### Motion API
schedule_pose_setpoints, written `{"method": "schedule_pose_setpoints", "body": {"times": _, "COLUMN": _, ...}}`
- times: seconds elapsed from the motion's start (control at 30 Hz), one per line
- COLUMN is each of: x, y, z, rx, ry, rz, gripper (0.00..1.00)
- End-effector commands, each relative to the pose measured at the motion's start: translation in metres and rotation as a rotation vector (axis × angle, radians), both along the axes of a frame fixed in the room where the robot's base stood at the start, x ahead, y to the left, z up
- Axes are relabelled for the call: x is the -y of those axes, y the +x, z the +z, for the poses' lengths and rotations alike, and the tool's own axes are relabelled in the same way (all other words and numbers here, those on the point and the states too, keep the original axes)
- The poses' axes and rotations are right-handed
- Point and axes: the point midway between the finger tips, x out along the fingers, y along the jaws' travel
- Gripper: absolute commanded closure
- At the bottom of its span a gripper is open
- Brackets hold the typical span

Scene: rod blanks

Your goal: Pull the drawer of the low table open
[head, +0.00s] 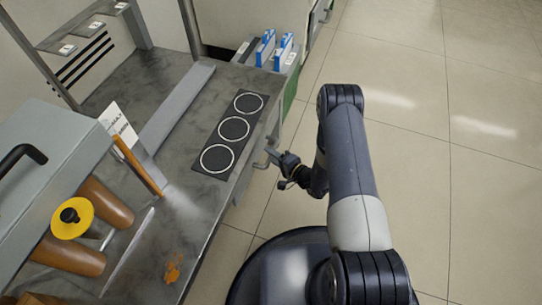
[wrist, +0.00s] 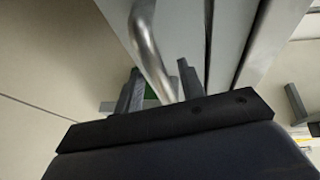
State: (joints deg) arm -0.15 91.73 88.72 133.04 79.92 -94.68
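A grey metal table (head: 185,205) runs down the left of the head view. A bent metal handle (head: 262,163) sticks out from its right-hand side, below the top edge. The handle shows as a shiny round bar (wrist: 147,45) in the wrist view. My gripper (head: 276,165) is at this handle. In the wrist view my gripper (wrist: 160,88) has its two fingers apart, with the bar passing between them, nearer the right finger. I see a gap at the left finger. The drawer's front is mostly hidden under the tabletop in the head view, and I cannot tell its edges.
A dark mat with three white rings (head: 232,129) lies on the tabletop. Blue-and-white boxes (head: 284,50) stand at the far end. A grey case (head: 55,160), brown cylinders (head: 70,255) and a yellow roll (head: 72,217) are at left. Tiled floor (head: 450,150) on the right is clear.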

Motion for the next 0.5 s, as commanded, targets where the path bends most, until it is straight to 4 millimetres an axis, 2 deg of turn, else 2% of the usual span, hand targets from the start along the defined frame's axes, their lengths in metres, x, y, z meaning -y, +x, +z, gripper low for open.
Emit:
{"method": "schedule_pose_setpoints", "body": {"times": 0.37, "x": -0.0065, "y": 0.0061, "z": -0.001, "rx": 0.0, "ry": 0.0, "rz": -0.001, "gripper": 0.62}}
{"method": "schedule_pose_setpoints", "body": {"times": 0.5, "x": -0.0065, "y": 0.0061, "z": -0.001, "rx": 0.0, "ry": 0.0, "rz": -0.001, "gripper": 0.71}}
